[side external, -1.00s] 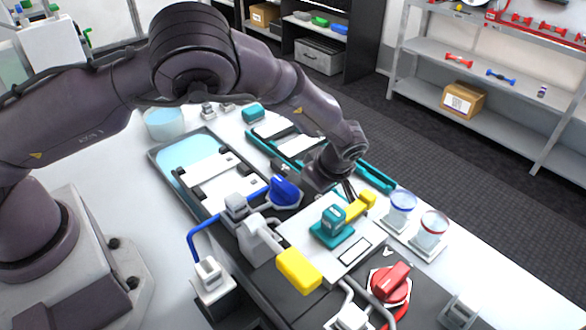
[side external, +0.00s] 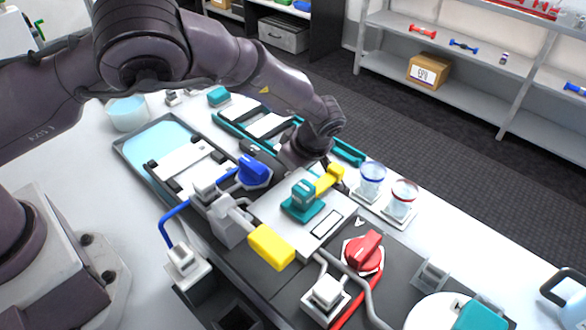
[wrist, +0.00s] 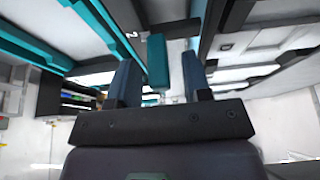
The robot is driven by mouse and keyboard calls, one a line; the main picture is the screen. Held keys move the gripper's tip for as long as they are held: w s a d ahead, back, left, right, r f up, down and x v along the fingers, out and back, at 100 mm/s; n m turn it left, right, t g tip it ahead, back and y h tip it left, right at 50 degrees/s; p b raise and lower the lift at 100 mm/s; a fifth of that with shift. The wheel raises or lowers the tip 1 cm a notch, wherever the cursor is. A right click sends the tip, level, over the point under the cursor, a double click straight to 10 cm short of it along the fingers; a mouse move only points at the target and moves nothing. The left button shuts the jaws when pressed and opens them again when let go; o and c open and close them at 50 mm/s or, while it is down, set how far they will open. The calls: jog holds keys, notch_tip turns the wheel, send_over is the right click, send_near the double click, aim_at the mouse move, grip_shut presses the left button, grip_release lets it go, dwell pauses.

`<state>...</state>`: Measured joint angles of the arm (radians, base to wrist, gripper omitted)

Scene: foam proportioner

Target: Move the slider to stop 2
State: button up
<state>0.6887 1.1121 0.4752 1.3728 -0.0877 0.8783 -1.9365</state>
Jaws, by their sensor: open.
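My gripper (side external: 322,163) reaches down behind the teal block on the white panel, beside the yellow lever (side external: 330,180). In the wrist view my gripper (wrist: 160,62) is open, with one finger on each side of a narrow teal block (wrist: 158,58), which looks like the slider's handle. A gap shows on both sides of this block, so it is not clamped. A dark strip with a white "2" (wrist: 133,35) lies just left of the block's far end. In the side view my wrist hides the slider, so its stop cannot be told there.
A blue knob (side external: 254,170), a teal block (side external: 303,196), a yellow handle (side external: 271,246) and a red knob (side external: 364,250) stand close around. Two cups (side external: 371,178) (side external: 403,196) stand to the right. A teal-railed frame (side external: 232,121) lies behind.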

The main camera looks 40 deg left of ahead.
jog(key=v, duration=1.2)
jog(key=s+a+r+m+t+h, duration=0.1)
jog(key=s+a+r+m+h, duration=0.1)
jog(key=s+a+r+m, duration=0.45)
jog(key=s+a+r+m+h, duration=0.1)
jog(key=s+a+r+h, duration=0.3)
jog(key=r, duration=0.5)
jog(key=s+a+r+m+t, duration=0.1)
jog(key=s+a+m+t, duration=0.1)
jog(key=s+m, duration=0.3)
jog(key=s+a+r+m+t+y, duration=0.1)
jog(key=s+a+m, duration=0.3)
jog(key=s, duration=0.6)
jog(key=shift+s+r+m+t+y, duration=0.2)
jog(key=shift+r+m+t+y, duration=0.1)
jog(key=shift+r+m+t, duration=0.45)
